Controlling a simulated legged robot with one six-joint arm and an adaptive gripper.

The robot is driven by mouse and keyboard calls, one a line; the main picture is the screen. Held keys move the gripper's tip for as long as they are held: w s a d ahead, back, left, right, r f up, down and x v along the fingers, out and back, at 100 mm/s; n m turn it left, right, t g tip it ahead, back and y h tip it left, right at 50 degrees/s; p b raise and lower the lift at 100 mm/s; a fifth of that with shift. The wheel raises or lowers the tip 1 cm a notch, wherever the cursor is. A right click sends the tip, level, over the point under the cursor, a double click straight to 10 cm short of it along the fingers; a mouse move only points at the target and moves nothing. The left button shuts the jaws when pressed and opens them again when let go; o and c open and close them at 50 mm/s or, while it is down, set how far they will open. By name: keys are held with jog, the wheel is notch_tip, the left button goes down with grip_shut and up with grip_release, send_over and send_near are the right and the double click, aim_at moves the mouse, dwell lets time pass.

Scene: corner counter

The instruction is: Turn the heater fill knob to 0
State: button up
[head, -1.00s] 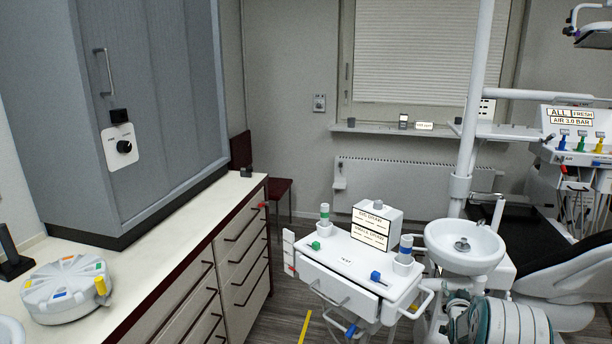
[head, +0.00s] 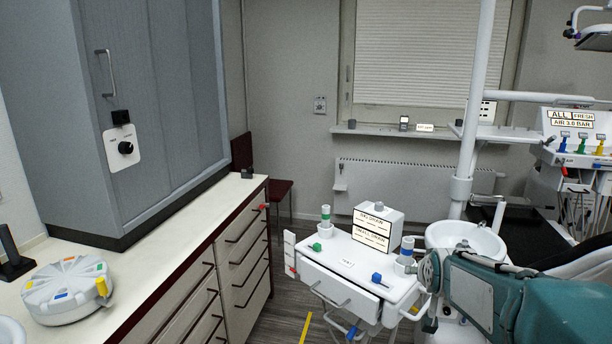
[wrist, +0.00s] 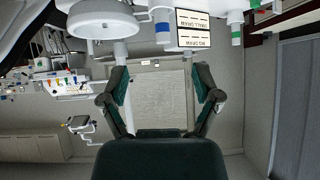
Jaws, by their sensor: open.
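A black round knob (head: 125,147) sits on a white plate on the grey cabinet front (head: 165,110) at the left. The white radiator (head: 412,180) under the window has a small white valve (head: 340,170) at its left end. Lettering is too small to read, so I cannot tell which is the heater fill knob. My gripper (head: 430,288) is at the lower right of the head view, in front of the basin and beside the trolley, well apart from both knob and valve. In the wrist view my gripper (wrist: 163,74) is open with nothing between its fingers.
A white trolley (head: 345,268) with a blue bottle, a green bottle and a labelled box stands in the middle. The basin (head: 470,236) and dental chair are at right. A white counter (head: 150,258) carries a round white device (head: 66,290). Floor shows between counter and trolley.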

jog(key=s+a+n+g+y, duration=0.1)
jog(key=s+a, duration=0.3)
jog(key=s, duration=1)
jog(key=s+a+f+n+g+y, duration=0.1)
jog(key=s+a+g, duration=0.2)
jog(key=s, duration=1.1)
jog(key=shift+a+f+n+g, duration=0.3)
jog(key=shift+a+n, duration=0.1)
jog(key=shift+a, duration=0.8)
